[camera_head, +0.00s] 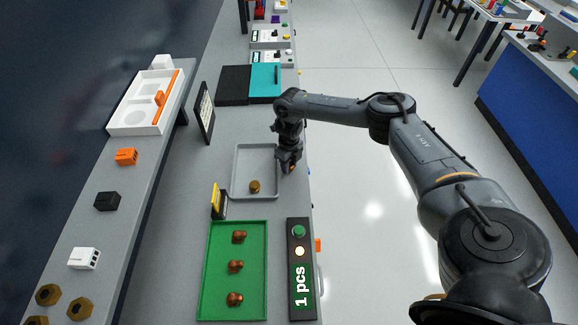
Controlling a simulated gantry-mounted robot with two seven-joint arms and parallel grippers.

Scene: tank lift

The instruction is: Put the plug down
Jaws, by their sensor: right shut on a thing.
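My right gripper (289,165) points down at the right edge of the grey tray (241,163). It is shut on a small brass-coloured plug (292,168), mostly hidden by the fingers. I cannot tell whether the held plug touches the tray's rim or the bench. Another brass plug (254,187) lies inside the grey tray near its front. The green tray (216,270) in front holds several copper-brown pieces (236,267) in a column. My left gripper is not in view.
A panel (300,262) with a green button, a lit lamp and the text "1 pcs" stands right of the green tray. A yellow-black sign (218,201) and a dark upright board (204,112) stand at the left. Black and teal boxes (265,80) lie behind.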

